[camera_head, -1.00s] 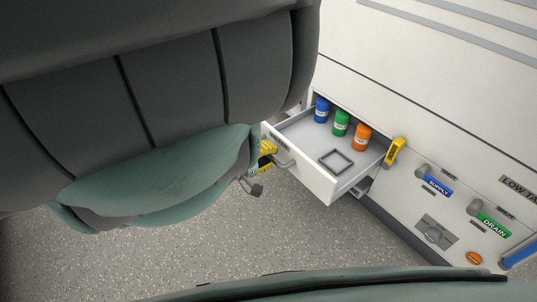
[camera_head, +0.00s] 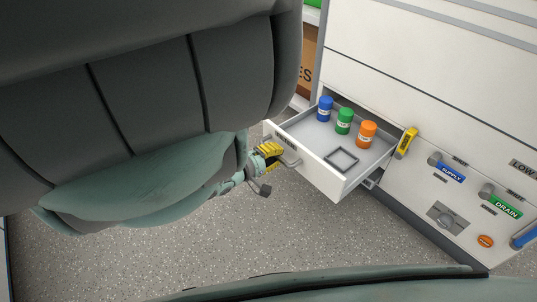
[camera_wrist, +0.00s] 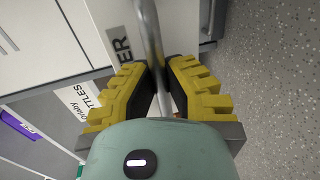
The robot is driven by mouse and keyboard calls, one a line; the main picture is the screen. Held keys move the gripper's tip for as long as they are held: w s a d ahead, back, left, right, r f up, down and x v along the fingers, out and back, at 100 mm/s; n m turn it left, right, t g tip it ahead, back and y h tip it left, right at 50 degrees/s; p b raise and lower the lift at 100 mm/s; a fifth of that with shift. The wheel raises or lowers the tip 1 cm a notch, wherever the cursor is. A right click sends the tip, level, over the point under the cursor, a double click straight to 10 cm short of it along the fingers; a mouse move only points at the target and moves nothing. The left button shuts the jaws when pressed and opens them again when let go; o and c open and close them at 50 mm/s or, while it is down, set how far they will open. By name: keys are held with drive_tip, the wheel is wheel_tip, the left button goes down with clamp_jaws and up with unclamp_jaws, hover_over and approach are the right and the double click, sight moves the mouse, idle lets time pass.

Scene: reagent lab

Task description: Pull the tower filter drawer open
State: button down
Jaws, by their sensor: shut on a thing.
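The white filter drawer (camera_head: 325,180) is out of the cabinet front in the head view. Inside it stand a blue bottle (camera_head: 325,109), a green bottle (camera_head: 344,121) and an orange bottle (camera_head: 367,134), and a square grey frame (camera_head: 341,159) lies on its floor. My gripper (camera_head: 276,155), with yellow fingers, is at the drawer front, shut on the grey bar handle (camera_head: 291,161). In the wrist view the handle bar (camera_wrist: 150,45) runs between the yellow fingers of my gripper (camera_wrist: 165,92). Part of the drawer label is hidden.
The white cabinet (camera_head: 420,85) carries a yellow device (camera_head: 406,142), a blue SUPPLY valve (camera_head: 449,173) and a green DRAIN valve (camera_head: 506,206) right of the drawer. A brown box (camera_head: 307,62) stands behind. The speckled floor (camera_head: 300,235) before the drawer is clear.

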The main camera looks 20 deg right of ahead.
drive_tip(key=shift+w+d, duration=0.15)
drive_tip(key=shift+d, duration=0.35)
drive_tip(key=c, duration=1.4)
unclamp_jaws()
drive_tip(key=shift+d, duration=0.1)
drive_tip(key=o, duration=0.4)
drive_tip(key=shift+a, duration=0.2)
drive_tip(key=v, duration=1.2)
